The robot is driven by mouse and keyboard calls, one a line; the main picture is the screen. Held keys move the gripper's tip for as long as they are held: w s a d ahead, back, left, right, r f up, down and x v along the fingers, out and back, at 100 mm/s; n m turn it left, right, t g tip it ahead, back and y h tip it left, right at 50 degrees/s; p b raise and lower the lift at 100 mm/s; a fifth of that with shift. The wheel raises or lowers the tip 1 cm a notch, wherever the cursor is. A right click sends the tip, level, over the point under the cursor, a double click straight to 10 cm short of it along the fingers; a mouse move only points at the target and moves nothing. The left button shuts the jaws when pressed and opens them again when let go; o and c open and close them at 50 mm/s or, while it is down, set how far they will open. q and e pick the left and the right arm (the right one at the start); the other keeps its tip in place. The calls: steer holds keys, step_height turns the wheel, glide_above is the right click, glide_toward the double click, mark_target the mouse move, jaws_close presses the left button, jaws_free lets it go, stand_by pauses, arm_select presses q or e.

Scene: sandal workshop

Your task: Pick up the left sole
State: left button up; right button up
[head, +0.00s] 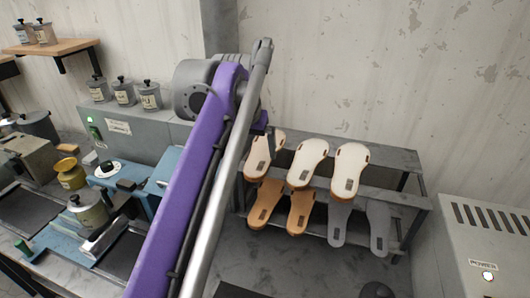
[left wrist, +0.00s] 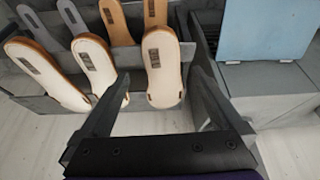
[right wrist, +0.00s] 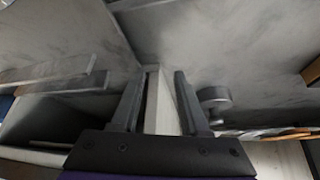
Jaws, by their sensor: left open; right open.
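Three cream soles with tan edges lean on the upper level of a grey rack (head: 408,200). The leftmost cream sole (head: 262,160) is partly covered by my left arm in the head view; the middle one (head: 305,165) and the right one (head: 349,172) show clearly. My left gripper (head: 266,137) is open by the leftmost cream sole. In the left wrist view that sole (left wrist: 163,62) stands beyond and between the open fingers (left wrist: 160,88), with no grip on it. My right gripper (right wrist: 158,78) is open and empty in the right wrist view.
Tan soles (head: 299,212) and grey soles (head: 377,228) stand on the rack's lower level. A grey power cabinet (head: 480,235) is at the right. A workbench with blue machines (head: 110,180) and a glue pot (head: 88,210) is at the left.

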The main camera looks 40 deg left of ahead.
mark_target(257, 164)
arm_select(q)
steer(key=x, duration=0.6)
steer(key=shift+w+a+f, duration=0.1)
steer(key=shift+a+f, duration=0.1)
steer(key=shift+f, duration=0.05)
steer(key=c, duration=1.3)
